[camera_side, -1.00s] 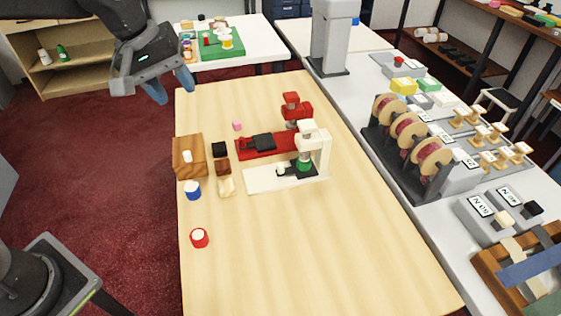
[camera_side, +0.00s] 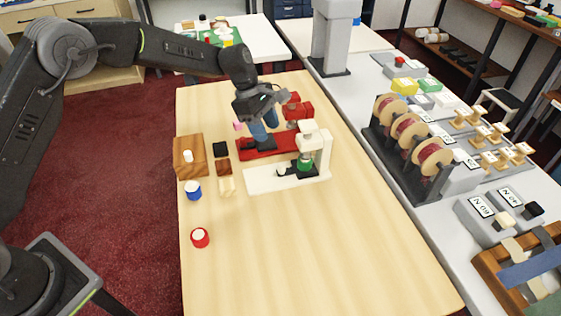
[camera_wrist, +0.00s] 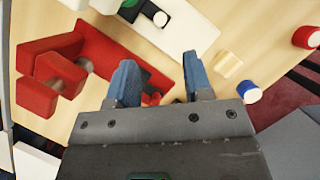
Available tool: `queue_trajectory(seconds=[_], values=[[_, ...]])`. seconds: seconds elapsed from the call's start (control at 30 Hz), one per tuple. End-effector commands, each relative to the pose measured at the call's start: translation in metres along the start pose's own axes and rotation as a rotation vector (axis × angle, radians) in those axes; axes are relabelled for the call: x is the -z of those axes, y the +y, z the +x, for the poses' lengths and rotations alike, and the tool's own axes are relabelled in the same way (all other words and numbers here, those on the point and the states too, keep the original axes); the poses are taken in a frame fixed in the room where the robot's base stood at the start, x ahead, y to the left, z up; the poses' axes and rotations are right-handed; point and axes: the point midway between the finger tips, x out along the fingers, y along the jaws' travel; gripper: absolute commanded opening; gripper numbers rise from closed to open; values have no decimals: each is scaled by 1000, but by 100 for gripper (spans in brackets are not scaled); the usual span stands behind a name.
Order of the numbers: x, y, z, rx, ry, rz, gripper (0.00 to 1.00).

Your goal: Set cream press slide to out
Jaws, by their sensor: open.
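The cream press (camera_side: 318,150) stands on the table with its long cream base (camera_side: 258,179) running left. A black slide piece (camera_side: 298,169) with a white knob (camera_side: 281,171) and a green part (camera_side: 304,162) sits under its head. In the wrist view the cream base (camera_wrist: 192,31) is at the top, with the black slide piece (camera_wrist: 135,8) and white knob (camera_wrist: 160,18) beside it. My gripper (camera_side: 264,134) is open above the red press base (camera_side: 277,153), behind the cream press and apart from it. In the wrist view my gripper (camera_wrist: 160,80) has nothing between its blue fingers.
The red press (camera_side: 297,107) stands close behind the cream one. A wooden box (camera_side: 189,161), dark and cream blocks (camera_side: 227,187), a blue cup (camera_side: 193,191) and a red cup (camera_side: 200,238) are on the left. The front of the table (camera_side: 310,250) is clear.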

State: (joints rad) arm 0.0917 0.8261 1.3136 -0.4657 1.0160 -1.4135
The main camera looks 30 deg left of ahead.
Motion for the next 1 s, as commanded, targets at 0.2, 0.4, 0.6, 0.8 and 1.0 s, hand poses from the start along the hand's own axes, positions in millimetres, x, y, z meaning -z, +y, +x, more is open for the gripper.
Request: queue_trajectory(seconds=[0.2, 0.4, 0.6, 0.8, 1.0], values=[[0, -1, 47, 4, 1, 2, 46], [0, -1, 84, 2, 2, 2, 46], [0, 0, 105, 0, 1, 3, 46], [0, 0, 110, -1, 1, 3, 46], [0, 0, 110, -1, 1, 3, 44]])
